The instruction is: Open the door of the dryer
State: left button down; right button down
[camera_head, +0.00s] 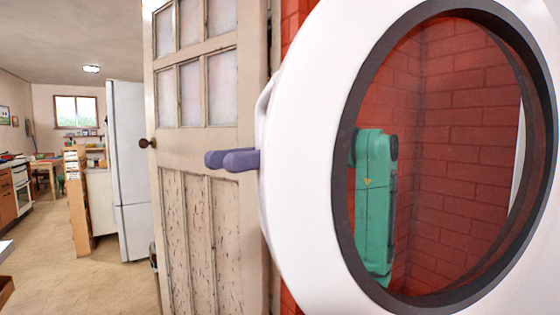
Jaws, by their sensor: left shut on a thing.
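The dryer's door (305,150) is a large white round door with a dark ring around its clear window. It stands very close to the camera and fills the right side of the head view. The dryer's body does not show. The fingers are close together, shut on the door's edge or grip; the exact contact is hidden. My right gripper is out of view.
A worn, paneled wooden door (205,200) with glass panes stands behind the dryer's door. A red brick wall (470,150) and a green shape show through the window. A white fridge (128,170) stands farther left. The floor (110,285) at left is clear.

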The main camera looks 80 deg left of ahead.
pick_arm(q)
jog(key=shift+a, duration=0.35)
jog(key=c, duration=1)
grip_release()
jog(key=shift+d, duration=0.15)
jog(key=p+v, duration=0.2)
jog(key=v, duration=1)
jog(key=shift+w+r, duration=0.1)
